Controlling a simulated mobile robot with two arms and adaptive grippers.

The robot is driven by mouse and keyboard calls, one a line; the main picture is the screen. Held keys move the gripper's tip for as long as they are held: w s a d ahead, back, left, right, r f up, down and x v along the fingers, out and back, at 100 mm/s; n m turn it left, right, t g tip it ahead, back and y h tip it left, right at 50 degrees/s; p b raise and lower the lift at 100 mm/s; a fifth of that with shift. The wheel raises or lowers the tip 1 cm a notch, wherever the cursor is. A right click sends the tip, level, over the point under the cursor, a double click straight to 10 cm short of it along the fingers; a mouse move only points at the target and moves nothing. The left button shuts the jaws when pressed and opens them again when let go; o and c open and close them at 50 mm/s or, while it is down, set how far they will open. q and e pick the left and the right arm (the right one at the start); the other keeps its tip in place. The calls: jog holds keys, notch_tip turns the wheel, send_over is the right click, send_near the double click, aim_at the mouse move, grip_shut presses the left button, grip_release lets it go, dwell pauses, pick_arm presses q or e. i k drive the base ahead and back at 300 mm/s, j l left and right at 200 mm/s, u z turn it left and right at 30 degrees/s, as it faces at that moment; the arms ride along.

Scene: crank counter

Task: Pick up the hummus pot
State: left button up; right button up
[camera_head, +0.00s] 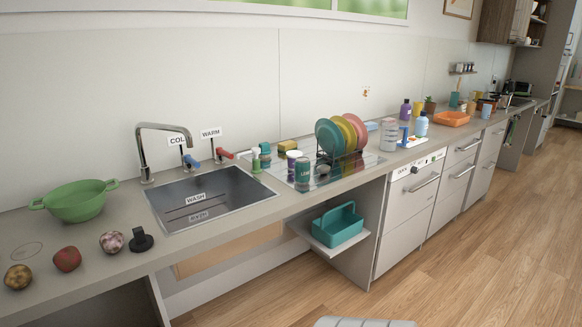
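I cannot make out which item is the hummus pot; no label that I can read says hummus. Several small containers stand on the counter to the right of the sink: a white-and-purple pot (293,160), a dark teal can (302,174) with pale lettering, and a green-and-white bottle (256,160). More containers stand further along, including a clear jar (389,135) and a purple bottle (405,110). Neither of my grippers is in view.
The counter holds a sink (212,197), a green colander (77,203) and several round vegetables (67,259) at the left. A rack of coloured plates (329,139) stands mid-counter. A teal caddy (338,226) sits on a low shelf.

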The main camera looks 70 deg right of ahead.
aim_at(292, 155)
jog(key=z, duration=2.25)
jog(key=i+l+u, duration=0.3)
jog(key=i+l, duration=0.15)
jog(key=i+l+u, duration=0.3)
jog(key=i+l, duration=0.15)
jog(key=l, duration=0.15)
